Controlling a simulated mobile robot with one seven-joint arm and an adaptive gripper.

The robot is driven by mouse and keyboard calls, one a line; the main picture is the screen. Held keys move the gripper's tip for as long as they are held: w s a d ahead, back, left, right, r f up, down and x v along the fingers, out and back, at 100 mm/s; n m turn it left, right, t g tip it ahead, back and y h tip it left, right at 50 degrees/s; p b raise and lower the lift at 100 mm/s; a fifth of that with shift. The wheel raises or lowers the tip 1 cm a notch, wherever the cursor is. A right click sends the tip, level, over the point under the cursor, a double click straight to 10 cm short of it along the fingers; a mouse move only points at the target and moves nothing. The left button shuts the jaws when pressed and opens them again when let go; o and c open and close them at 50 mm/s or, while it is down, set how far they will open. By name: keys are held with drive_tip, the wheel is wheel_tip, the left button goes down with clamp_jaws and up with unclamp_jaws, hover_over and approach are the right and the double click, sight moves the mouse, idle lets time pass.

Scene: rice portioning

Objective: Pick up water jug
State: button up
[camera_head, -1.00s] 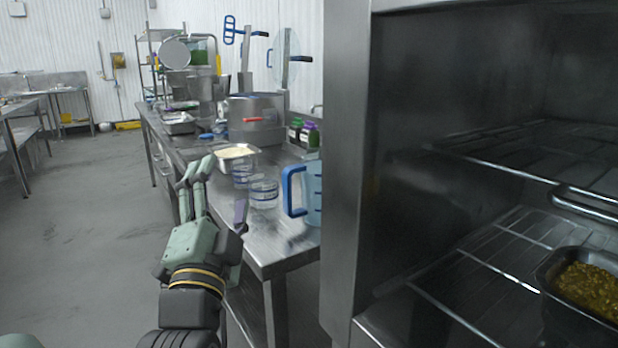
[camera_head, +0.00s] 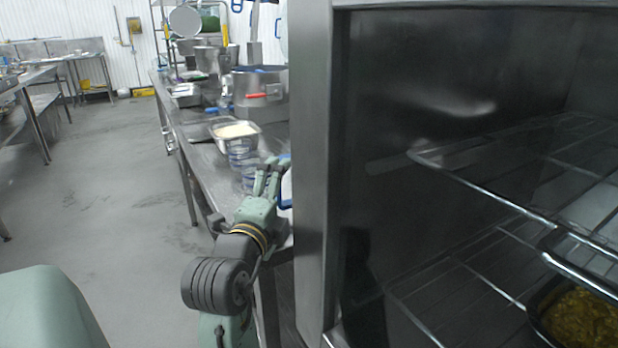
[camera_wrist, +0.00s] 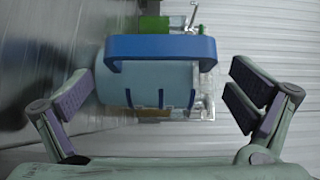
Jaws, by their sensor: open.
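The water jug (camera_wrist: 125,80) is clear and light blue with a blue handle (camera_wrist: 160,47). In the wrist view it stands straight ahead between my open fingers, with the handle facing me. My gripper (camera_wrist: 160,100) is open and empty, and neither finger is seen touching the jug. In the head view my gripper (camera_head: 270,178) is at the near end of the steel table, beside the jug's blue handle (camera_head: 284,204).
A steel rack cabinet (camera_head: 312,150) stands close on the right, with a tray of food (camera_head: 582,318) on its wire shelf. On the steel table (camera_head: 208,172) are clear containers (camera_head: 243,160), a white-filled pan (camera_head: 236,131) and a large pot (camera_head: 262,92).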

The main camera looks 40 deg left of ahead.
drive_tip(key=shift+x, duration=1.25)
drive_tip(key=shift+c, duration=0.6)
drive_tip(key=c, duration=1.4)
drive_tip(key=shift+r, duration=0.1)
drive_tip(key=shift+c, duration=0.4)
